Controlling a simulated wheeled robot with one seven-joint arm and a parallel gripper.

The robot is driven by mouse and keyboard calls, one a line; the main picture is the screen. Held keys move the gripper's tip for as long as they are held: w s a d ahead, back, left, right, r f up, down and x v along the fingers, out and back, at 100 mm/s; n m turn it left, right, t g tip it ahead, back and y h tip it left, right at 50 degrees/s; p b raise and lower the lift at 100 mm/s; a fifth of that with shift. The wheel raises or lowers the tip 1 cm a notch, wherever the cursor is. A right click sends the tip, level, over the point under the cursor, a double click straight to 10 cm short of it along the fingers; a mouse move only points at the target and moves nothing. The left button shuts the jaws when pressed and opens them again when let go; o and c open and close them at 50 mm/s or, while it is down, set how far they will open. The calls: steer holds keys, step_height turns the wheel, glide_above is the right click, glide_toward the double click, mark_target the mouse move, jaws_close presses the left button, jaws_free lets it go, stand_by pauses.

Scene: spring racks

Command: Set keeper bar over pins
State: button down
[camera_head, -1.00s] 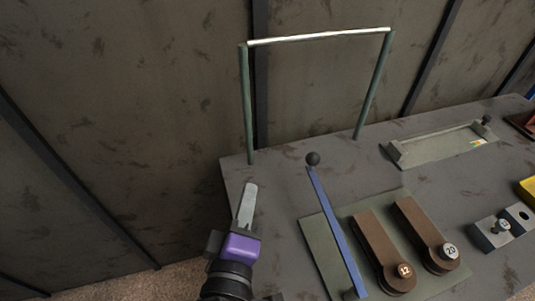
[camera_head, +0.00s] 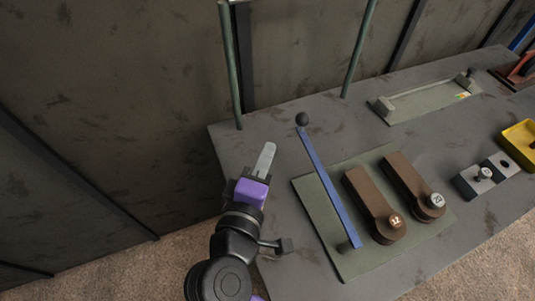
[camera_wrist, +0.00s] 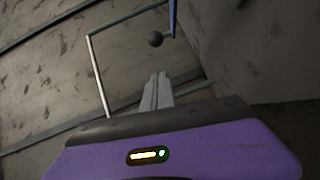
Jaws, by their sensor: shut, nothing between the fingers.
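A blue bar (camera_head: 328,187) with a dark ball at its far end (camera_head: 302,119) lies slantwise along the left side of a green plate (camera_head: 350,258) on the table. I take it for the keeper bar. Two brown arms, with round caps marked 12 (camera_head: 396,221) and 20 (camera_head: 436,200), sit on the plate to its right. Pins under the bar cannot be made out. My gripper (camera_head: 267,148) is shut and empty, just left of the ball and apart from it. In the wrist view the ball (camera_wrist: 155,39) shows beyond my closed fingertips (camera_wrist: 158,77).
A green post frame (camera_head: 231,65) stands at the table's back left. Grey blocks with a pin (camera_head: 482,176) and a yellow bin (camera_head: 524,142) are at the right. The table (camera_head: 290,104) is clear behind the ball.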

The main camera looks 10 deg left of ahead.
steer(key=w+d+f+p, duration=0.1)
steer(key=w+d, duration=0.2)
steer(key=w, duration=0.6)
steer(key=shift+d+f+p, duration=0.25)
steer(key=shift+f+p, duration=0.1)
steer(key=shift+d, duration=0.1)
